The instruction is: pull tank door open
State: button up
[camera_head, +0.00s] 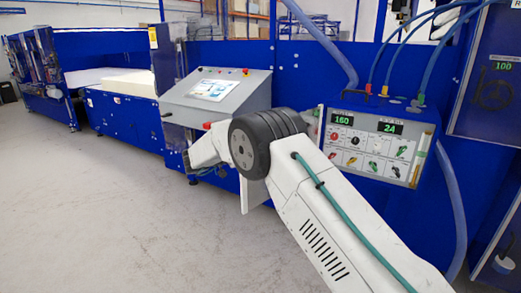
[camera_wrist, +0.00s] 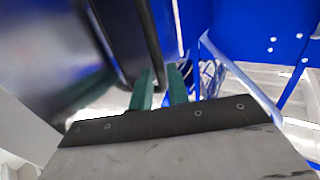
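In the wrist view, my gripper (camera_wrist: 161,78) shows two green fingers with a clear gap between them and nothing held. In the head view, my arm reaches left across the front of the grey console (camera_head: 216,96), and the fingers are not clearly seen there. I cannot tell for sure which panel is the tank door. Blue panels (camera_wrist: 262,30) fill the upper right of the wrist view.
A control box (camera_head: 376,146) with green displays and hoses stands right of my arm. A dark-fronted blue cabinet (camera_head: 492,75) is at the far right. A conveyor with white foam (camera_head: 125,83) runs to the left. Grey floor (camera_head: 90,210) is free at front left.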

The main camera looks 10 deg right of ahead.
jog(key=shift+v, duration=2.15)
